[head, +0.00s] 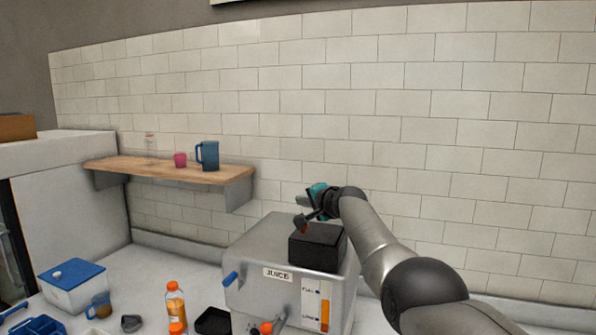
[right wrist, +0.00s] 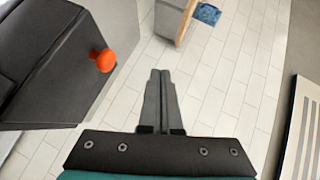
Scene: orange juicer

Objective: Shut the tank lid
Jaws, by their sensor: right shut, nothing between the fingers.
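The metal juicer (head: 257,256), labelled JUICE, stands on the counter with a black box-shaped tank (head: 318,248) on top. A small red-orange knob (head: 304,230) shows at the tank's near-left top. In the right wrist view the dark tank part (right wrist: 60,75) fills the left side, with the orange knob (right wrist: 105,60) standing out from it. I cannot tell how far the lid is open. My right gripper (head: 301,201) is above the tank, shut and empty. Its closed fingers (right wrist: 160,75) are apart from the knob, to its right in the wrist view. My left gripper is not in view.
An orange bottle (head: 175,305), a blue-lidded box (head: 72,286), a blue mug (head: 100,305) and a black tray (head: 213,321) stand on the counter left of the juicer. A wooden shelf (head: 165,170) holds a blue pitcher (head: 208,155) and pink cup (head: 180,160). A tiled wall (head: 430,150) rises behind.

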